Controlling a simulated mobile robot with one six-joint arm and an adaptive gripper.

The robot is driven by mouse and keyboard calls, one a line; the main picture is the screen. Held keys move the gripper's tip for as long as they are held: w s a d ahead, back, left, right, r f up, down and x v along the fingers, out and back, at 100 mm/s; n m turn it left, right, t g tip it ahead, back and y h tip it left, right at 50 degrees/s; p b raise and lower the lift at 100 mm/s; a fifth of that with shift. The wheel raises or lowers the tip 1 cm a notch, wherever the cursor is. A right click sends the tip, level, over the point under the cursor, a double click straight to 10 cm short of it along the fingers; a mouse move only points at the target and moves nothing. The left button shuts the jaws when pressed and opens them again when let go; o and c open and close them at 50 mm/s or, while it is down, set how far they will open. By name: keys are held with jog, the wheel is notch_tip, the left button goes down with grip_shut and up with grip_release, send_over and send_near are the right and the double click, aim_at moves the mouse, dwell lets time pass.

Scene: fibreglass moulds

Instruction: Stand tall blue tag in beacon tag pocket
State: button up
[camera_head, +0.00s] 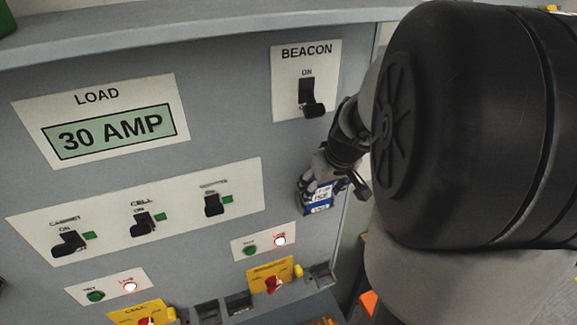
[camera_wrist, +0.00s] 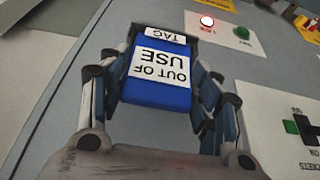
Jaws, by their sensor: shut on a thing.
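The blue tag (camera_head: 320,197) has a white label. In the wrist view the tag (camera_wrist: 157,92) reads "OUT OF USE" and "TAG", upside down there. My gripper (camera_head: 325,178) is shut on it, with one finger on each side in the wrist view (camera_wrist: 160,80). The tag is held in front of the grey panel's right part, below the BEACON switch (camera_head: 309,96). Small dark pockets sit along the panel's lower edge: one at the right (camera_head: 321,276) and two further left (camera_head: 238,303). No readable label shows which one is the beacon pocket.
Yellow plates with red knobs (camera_head: 273,281) stick out beside the pockets. Lamp plates (camera_head: 263,243) and a row of black switches (camera_head: 143,222) cover the panel. A ledge (camera_head: 190,35) juts along the top. My dark arm link fills the right side.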

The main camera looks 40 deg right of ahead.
jog(key=o, duration=0.5)
jog(key=shift+s, duration=0.15)
jog(key=o, duration=0.4)
jog(key=shift+w, duration=0.2)
jog(key=shift+o, duration=0.2)
jog(key=p+v, duration=0.5)
jog(key=v, duration=0.7)
jog(key=shift+p, duration=0.35)
